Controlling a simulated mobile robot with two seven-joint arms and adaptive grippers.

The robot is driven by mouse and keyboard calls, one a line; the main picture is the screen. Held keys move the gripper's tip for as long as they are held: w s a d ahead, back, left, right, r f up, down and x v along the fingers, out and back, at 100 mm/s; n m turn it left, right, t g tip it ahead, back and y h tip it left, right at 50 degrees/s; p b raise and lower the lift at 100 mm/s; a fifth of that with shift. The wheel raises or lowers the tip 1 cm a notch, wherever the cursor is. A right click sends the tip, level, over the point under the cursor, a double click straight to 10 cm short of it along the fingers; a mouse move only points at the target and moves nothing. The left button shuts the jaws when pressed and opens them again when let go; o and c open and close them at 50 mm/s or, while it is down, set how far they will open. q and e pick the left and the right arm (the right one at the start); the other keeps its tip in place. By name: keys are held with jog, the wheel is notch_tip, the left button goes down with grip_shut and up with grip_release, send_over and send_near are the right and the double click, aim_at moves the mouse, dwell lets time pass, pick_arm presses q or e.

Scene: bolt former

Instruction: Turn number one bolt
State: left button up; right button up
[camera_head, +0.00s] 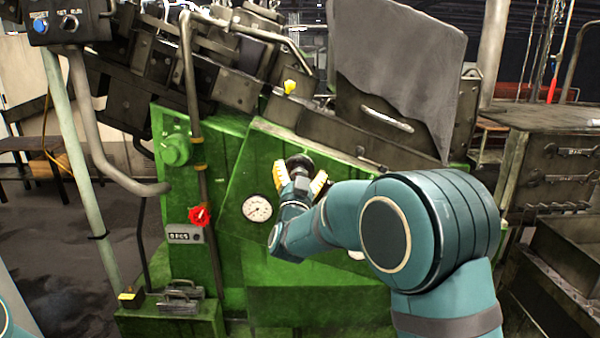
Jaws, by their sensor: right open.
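A dark round bolt head or knob (299,162) sticks out from the sloping green front of the machine (240,180). No number can be read on it, so I cannot tell for sure that it is the number one bolt. My right gripper (300,181) is open in front of it, with one yellow-padded finger on each side. The dark head shows between and just above the fingertips. I cannot tell whether the pads touch it. The gripper hides the area just below the head. My left gripper is out of view.
A white dial gauge (257,208) sits close left of my right gripper. A red knob (200,216) and a vertical pipe (190,90) are farther left. A grey guard plate (395,75) stands above my right arm. A dark cabinet (560,160) is at the right.

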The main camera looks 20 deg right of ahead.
jog(key=c, duration=1)
jog(key=shift+f, duration=0.1)
jog(key=c, duration=0.3)
jog(key=shift+c, duration=0.2)
jog(key=shift+f+n, duration=0.15)
jog(key=shift+n, duration=0.25)
grip_shut()
jog(key=n+y+b, duration=0.2)
jog(key=n, duration=0.1)
jog(key=shift+w+a+f+n+t, duration=0.1)
jog(key=shift+n+t, duration=0.3)
jog(key=shift+a+n+y+b, duration=0.1)
jog(key=shift+n+y+b, duration=0.25)
jog(key=shift+n+y, duration=1)
jog(key=shift+a+n+y+b, duration=0.1)
jog(key=shift+n+y+b, duration=0.35)
jog(key=shift+n, duration=1.6)
jog(key=shift+y, duration=0.3)
